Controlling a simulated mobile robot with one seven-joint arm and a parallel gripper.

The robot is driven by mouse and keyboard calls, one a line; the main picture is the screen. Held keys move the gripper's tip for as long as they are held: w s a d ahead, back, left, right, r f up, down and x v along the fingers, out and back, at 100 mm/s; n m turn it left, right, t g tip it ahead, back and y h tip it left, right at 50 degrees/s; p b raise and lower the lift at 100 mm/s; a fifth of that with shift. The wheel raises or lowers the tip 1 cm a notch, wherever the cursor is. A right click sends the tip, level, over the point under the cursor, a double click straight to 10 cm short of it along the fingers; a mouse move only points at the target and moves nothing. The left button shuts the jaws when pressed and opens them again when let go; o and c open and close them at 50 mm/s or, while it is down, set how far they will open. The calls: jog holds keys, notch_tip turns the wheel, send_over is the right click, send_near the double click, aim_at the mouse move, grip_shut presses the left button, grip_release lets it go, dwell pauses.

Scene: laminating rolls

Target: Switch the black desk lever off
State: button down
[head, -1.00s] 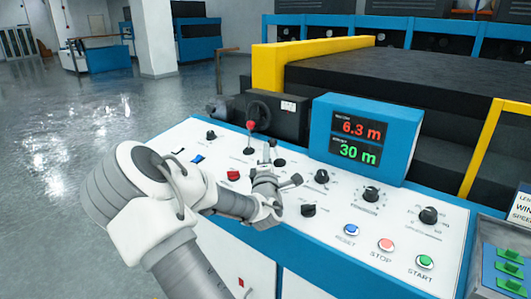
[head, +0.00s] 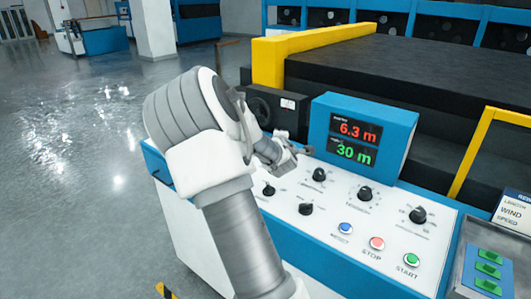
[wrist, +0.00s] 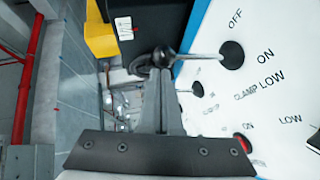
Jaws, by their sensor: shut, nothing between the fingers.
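In the wrist view a lever with a metal shaft and a black ball knob (wrist: 163,57) stands out from a round black base on the white control desk. OFF and ON are printed beside that base. My gripper (wrist: 157,76) is shut and empty, its fingertips right at the knob; I cannot tell whether they touch. In the head view my gripper (head: 292,154) is above the desk, left of the display. My arm hides the lever's base there, and I cannot tell the lever's setting.
The blue-framed display (head: 360,135) stands behind the desk. Several black dials and the blue, red and green buttons (head: 377,243) lie to the right. A red control (wrist: 243,142) shows low in the wrist view. A black box with a handwheel (head: 275,108) is behind my gripper.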

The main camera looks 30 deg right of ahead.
jog(key=shift+d+r, duration=0.15)
jog(key=shift+d, duration=0.1)
dwell(0.5)
jog(key=shift+a, duration=0.15)
